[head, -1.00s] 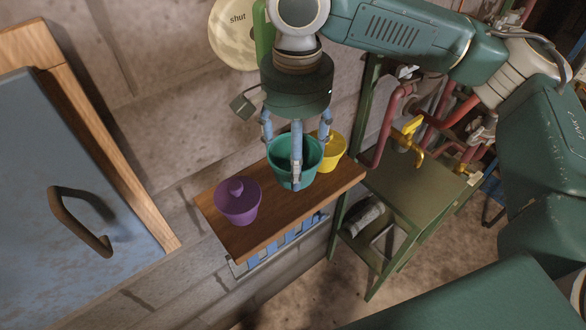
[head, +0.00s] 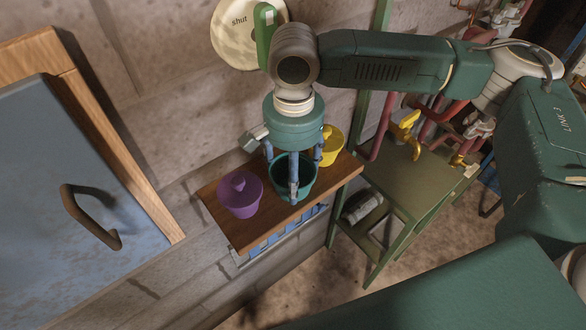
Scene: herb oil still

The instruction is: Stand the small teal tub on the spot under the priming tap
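The small teal tub (head: 309,189) is open at the top, upright, at the front of a small wooden shelf (head: 258,230). My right gripper (head: 294,175) comes down from above with its fingers spread around the tub's wall and appears shut on it. I cannot tell whether the tub's base touches the shelf. A yellow tap (head: 405,132) on red pipes stands to the right, above a green bench (head: 408,185). I cannot tell if it is the priming tap, and no marked spot is clear. My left gripper is out of view.
A purple tub (head: 240,198) stands left of the teal one, and a yellow tub (head: 330,150) stands behind it to the right. A round plate marked "shut" (head: 236,34) with a green handle (head: 264,38) is on the wall. A blue door (head: 60,190) is at left.

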